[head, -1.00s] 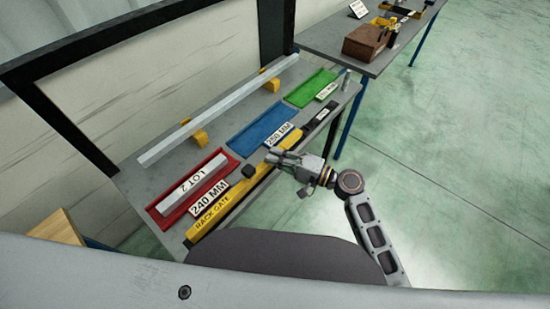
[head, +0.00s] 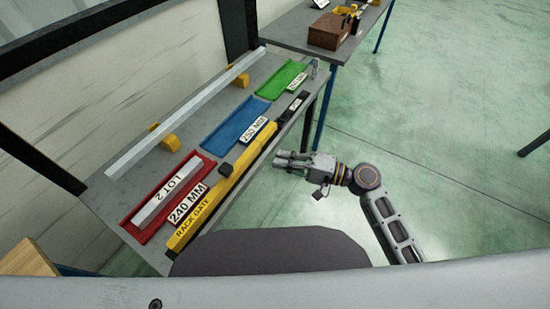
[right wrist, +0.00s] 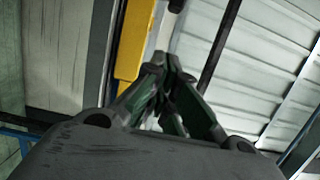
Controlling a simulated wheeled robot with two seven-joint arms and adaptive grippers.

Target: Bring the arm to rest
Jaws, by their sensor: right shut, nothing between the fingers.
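My right gripper (head: 284,158) is shut and empty in the head view. It is held out past the front edge of the grey bench, over the green floor, clear of the bench things. In the right wrist view its fingers (right wrist: 165,75) meet at their tips with nothing between them. My right arm (head: 385,215) is bent, coming up from the lower right. My left gripper is not in view.
The grey bench (head: 100,197) bears a red tray (head: 140,226) with a "LOT 2" bar (head: 167,190), a blue tray (head: 228,127), a green tray (head: 280,80), a long pale bar (head: 190,108) and a yellow rack gate (head: 215,200). Open floor (head: 440,130) lies to the right.

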